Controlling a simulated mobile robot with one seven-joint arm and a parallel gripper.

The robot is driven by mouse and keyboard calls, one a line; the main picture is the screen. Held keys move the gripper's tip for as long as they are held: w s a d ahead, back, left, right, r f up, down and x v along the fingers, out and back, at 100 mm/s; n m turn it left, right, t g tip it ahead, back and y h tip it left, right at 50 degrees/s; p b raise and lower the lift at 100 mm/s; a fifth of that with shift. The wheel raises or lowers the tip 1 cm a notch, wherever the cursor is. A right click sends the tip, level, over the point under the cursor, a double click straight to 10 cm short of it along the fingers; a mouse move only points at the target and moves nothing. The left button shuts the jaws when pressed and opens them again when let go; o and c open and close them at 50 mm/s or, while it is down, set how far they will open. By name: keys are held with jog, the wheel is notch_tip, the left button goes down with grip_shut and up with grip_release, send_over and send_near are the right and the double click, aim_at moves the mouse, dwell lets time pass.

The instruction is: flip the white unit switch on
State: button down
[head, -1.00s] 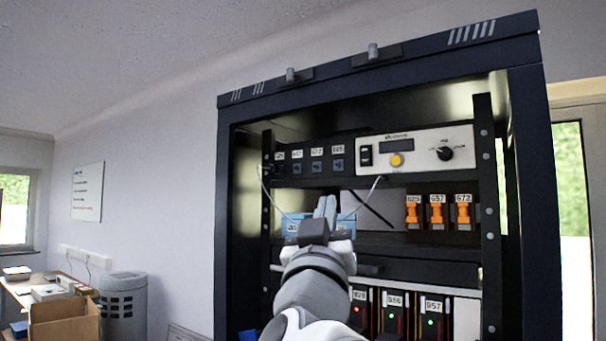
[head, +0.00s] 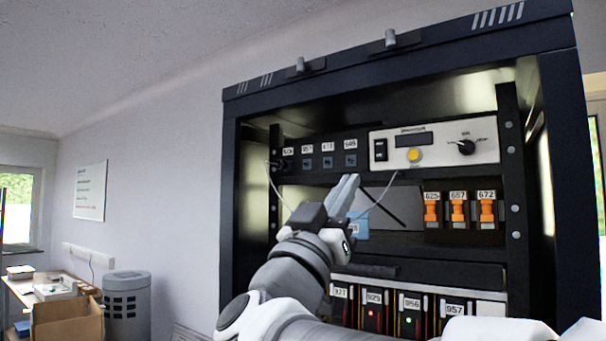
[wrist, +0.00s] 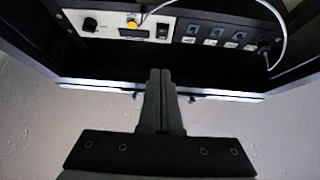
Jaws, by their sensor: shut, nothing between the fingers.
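The white unit (head: 480,142) is a panel at the upper right inside the dark rack. It carries a black rocker switch (head: 381,150) at its left end, a small dark display, a yellow button (head: 414,155) and a black knob (head: 466,147). The wrist view shows the white unit (wrist: 112,26) upside down, with the switch (wrist: 163,31) just beyond the fingers. My gripper (head: 350,182) is shut and empty, below and left of the switch and apart from it. The fingertips also show in the wrist view (wrist: 159,73). I cannot tell the rocker's position.
Left of the white unit is a black panel (head: 320,176) with several labelled sockets. A thin pale cable (head: 387,195) hangs near my fingers. Orange breakers (head: 458,210) sit below the unit, and modules with lights (head: 408,306) sit lower. The rack's frame (head: 568,200) bounds the right.

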aim_at(381, 155)
jog(key=p+x, duration=0.1)
jog(key=x, duration=0.2)
jog(key=f+p+x, duration=0.1)
jog(key=x, duration=0.3)
jog(key=w+p+x, duration=0.1)
jog(key=p+x, duration=0.1)
jog(key=x, duration=0.2)
jog(key=shift+w+d+f, duration=0.15)
jog(key=shift+w+d, duration=0.05)
jog(key=shift+d, duration=0.25)
jog(key=shift+w+d+f, duration=0.15)
jog(key=shift+w+d, duration=0.2)
jog(key=shift+w+d+f+b, duration=0.15)
jog(key=shift+w+f+b, duration=0.15)
jog(key=shift+b, duration=0.35)
jog(key=shift+r, duration=0.2)
